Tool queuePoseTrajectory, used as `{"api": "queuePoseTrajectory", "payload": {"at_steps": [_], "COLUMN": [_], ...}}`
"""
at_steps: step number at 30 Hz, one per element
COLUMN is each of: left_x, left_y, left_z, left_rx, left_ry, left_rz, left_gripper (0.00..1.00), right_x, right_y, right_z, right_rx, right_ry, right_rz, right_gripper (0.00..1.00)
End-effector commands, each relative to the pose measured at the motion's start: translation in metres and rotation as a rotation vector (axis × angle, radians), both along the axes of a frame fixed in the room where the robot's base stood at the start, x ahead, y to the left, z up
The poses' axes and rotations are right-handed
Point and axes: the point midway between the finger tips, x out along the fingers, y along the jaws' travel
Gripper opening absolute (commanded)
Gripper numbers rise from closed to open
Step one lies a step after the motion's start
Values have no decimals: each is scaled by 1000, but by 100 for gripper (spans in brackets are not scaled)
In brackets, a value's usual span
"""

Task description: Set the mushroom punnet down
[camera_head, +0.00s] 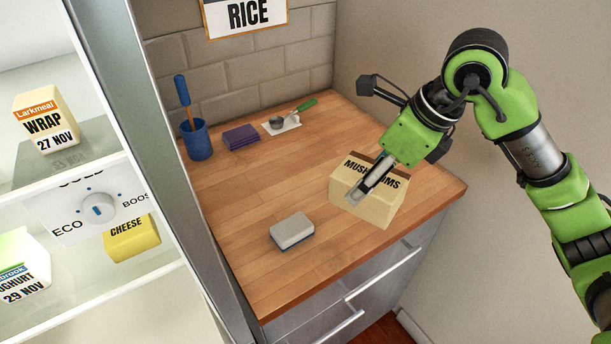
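The mushroom punnet (388,208) is a cream block with a dark-lettered label and a brown top. It is over the right part of the wooden counter (225,232), slightly turned. My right gripper (368,183) comes down on it from the upper right. One grey finger lies across its front face; the other finger is hidden behind it. The gripper looks shut on the punnet. I cannot tell whether the punnet's underside touches the counter. My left gripper is not in view.
A grey sponge (292,231) lies left of the punnet. A blue cup (197,141), purple cloth (240,137) and green-handled scoop (292,113) stand at the back. The open fridge (150,100) borders the left. Counter between is clear.

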Motion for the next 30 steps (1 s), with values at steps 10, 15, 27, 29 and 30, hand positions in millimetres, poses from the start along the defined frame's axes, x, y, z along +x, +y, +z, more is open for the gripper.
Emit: {"api": "queuePoseTrajectory", "payload": {"at_steps": [10,15,27,29,30], "left_x": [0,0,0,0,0], "left_y": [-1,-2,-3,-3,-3], "left_z": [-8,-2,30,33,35], "left_rx": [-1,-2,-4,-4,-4], "left_ry": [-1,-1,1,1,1], "left_rz": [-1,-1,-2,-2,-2], "left_gripper": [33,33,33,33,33], "right_x": [4,16,104,113,119], "right_y": [-3,-6,-18,-20,-20], "right_z": [3,0,-48,-60,-66], "right_rx": [2,2,1,-1,1], "right_ry": [1,7,12,10,9], "right_rz": [-346,-386,-384,-383,-384], "right_gripper": [31,31,32,32,32]}}
